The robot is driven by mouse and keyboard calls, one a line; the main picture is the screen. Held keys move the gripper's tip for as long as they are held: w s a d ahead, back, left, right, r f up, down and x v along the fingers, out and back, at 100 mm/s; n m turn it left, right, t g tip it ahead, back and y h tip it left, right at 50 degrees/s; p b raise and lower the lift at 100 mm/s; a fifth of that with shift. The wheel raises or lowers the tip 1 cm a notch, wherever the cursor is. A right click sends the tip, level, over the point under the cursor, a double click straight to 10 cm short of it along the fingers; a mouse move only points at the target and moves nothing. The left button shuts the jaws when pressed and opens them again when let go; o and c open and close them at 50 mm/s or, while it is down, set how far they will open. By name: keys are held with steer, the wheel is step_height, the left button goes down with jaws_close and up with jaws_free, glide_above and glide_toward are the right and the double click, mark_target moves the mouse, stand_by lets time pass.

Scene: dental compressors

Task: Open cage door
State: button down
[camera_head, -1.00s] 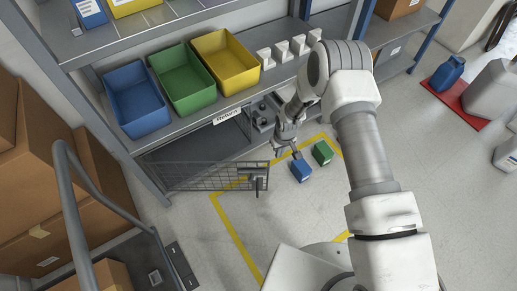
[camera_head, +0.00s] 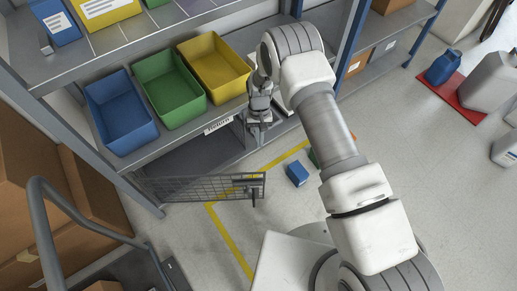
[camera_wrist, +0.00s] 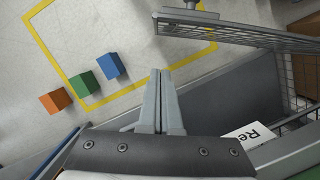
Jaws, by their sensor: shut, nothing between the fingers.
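The cage door (camera_head: 190,187) is a grey wire mesh panel at the lower shelf. It stands swung out from the shelf front, over the floor, with a dark handle (camera_head: 254,192) at its free end. In the wrist view the door (camera_wrist: 250,36) crosses the upper right, and its handle (camera_wrist: 188,14) shows at the top. My gripper (camera_head: 254,142) is by the shelf's front edge, right of the label and apart from the door. Its fingers (camera_wrist: 157,74) are shut and empty in the wrist view.
Blue, green and yellow bins (camera_head: 213,68) stand on the shelf above. A blue block (camera_wrist: 110,65), a green block (camera_wrist: 84,84) and an orange block (camera_wrist: 56,100) lie on the floor by yellow tape. A grey cart rail (camera_head: 75,225) stands at left. Floor between is clear.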

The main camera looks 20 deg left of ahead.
steer(key=s+d+f+b, duration=0.2)
steer(key=s+f, duration=0.3)
steer(key=f, duration=0.3)
steer(key=shift+s+f, duration=0.25)
steer(key=shift+s, duration=0.15)
